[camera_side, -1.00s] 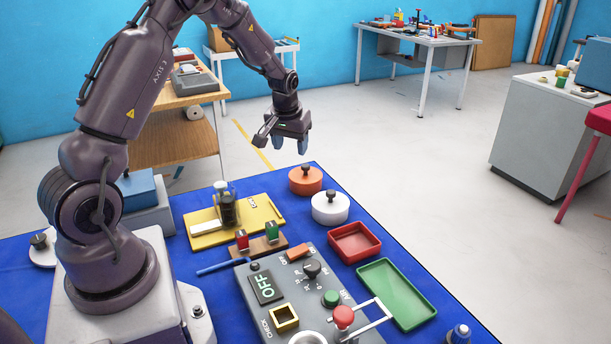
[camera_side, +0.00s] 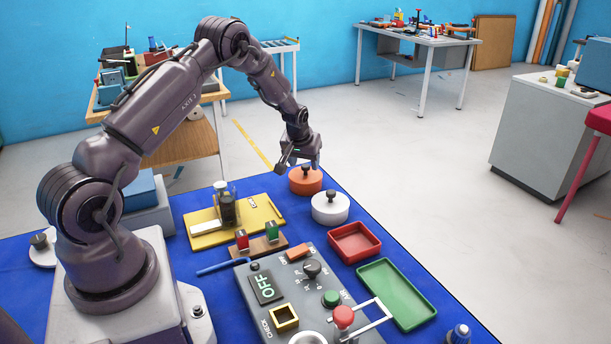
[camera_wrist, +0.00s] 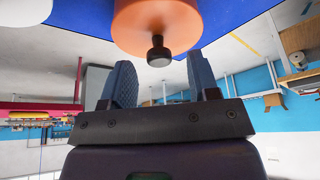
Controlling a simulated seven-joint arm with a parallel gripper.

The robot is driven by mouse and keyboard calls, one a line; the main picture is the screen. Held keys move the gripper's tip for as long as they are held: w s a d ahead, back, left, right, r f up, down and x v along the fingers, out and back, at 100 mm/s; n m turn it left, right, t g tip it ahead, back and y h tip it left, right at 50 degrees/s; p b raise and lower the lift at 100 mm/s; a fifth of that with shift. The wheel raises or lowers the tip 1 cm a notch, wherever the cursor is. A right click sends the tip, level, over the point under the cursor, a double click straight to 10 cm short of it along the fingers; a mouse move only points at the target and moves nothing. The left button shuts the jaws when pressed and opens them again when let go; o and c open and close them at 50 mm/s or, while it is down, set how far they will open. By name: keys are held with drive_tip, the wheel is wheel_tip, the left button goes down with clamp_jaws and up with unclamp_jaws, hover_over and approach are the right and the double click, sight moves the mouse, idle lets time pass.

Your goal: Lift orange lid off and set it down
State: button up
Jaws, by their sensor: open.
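The orange lid (camera_side: 306,182) with a dark knob sits on its round pot at the far edge of the blue table. In the wrist view the orange lid (camera_wrist: 165,22) fills the top, with its black knob (camera_wrist: 158,53) pointing toward the jaws. My gripper (camera_side: 301,165) is tilted and close to the lid, at about knob height. The wrist view shows its two blue fingers (camera_wrist: 165,85) apart and empty, with the knob beyond the fingertips and between them sideways. I cannot tell where the lid meets the pot below.
A white lidded pot (camera_side: 330,209) stands just right of the orange one. A red tray (camera_side: 354,243) and a green tray (camera_side: 397,293) lie nearer. A yellow board (camera_side: 208,238) with a bottle is at left, and a grey control panel (camera_side: 325,268) is in front.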

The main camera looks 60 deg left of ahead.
drive_tip(key=shift+x, duration=0.85)
drive_tip(key=shift+c, duration=0.4)
drive_tip(key=c, duration=0.9)
drive_tip(key=shift+r, duration=0.1)
